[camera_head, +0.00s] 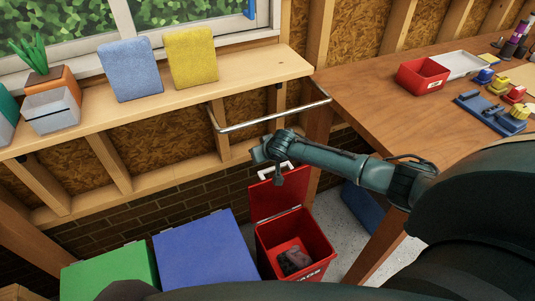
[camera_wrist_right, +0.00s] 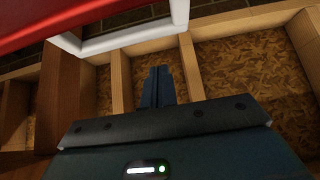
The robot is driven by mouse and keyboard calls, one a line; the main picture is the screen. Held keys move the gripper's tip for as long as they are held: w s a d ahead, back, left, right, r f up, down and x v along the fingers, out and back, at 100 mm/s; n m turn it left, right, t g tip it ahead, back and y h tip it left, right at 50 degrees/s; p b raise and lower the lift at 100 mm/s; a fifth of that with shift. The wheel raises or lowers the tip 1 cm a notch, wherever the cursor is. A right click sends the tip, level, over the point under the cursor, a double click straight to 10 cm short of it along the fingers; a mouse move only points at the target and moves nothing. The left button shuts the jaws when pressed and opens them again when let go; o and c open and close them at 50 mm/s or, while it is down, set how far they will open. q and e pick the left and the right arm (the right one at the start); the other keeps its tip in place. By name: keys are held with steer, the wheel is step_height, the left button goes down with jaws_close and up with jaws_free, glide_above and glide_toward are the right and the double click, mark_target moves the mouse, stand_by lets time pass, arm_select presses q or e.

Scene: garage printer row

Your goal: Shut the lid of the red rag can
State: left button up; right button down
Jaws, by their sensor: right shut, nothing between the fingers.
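The red rag can (camera_head: 318,240) stands on the floor with dark rags (camera_head: 296,261) inside. Its red lid (camera_head: 281,196) is open and stands upright at the back of the can. The lid has a white handle (camera_head: 266,174) at its top edge. My right gripper (camera_head: 258,155) is shut and empty, just above the handle. In the right wrist view the shut fingers (camera_wrist_right: 160,87) point toward the wall, with the white handle (camera_wrist_right: 125,39) and red lid (camera_wrist_right: 60,16) at the upper left. The handle appears apart from the fingers. My left gripper is not in view.
A blue bin (camera_head: 205,255) and a green bin (camera_head: 110,270) stand left of the can. A wooden bench (camera_head: 365,110) is at the right, with a red box (camera_head: 422,75). A metal rail (camera_head: 270,118) and a shelf (camera_head: 230,85) lie behind and above the gripper.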

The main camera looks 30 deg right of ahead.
arm_select(q)
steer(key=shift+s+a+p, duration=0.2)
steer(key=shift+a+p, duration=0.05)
steer(key=shift+p, duration=0.6)
arm_select(e)
steer(key=s, duration=0.1)
steer(key=s+f, duration=0.1)
steer(key=s, duration=0.1)
steer(key=shift+a+f, duration=0.1)
steer(key=shift+f, duration=0.05)
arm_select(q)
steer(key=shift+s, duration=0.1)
arm_select(e)
steer(key=shift+s, duration=0.1)
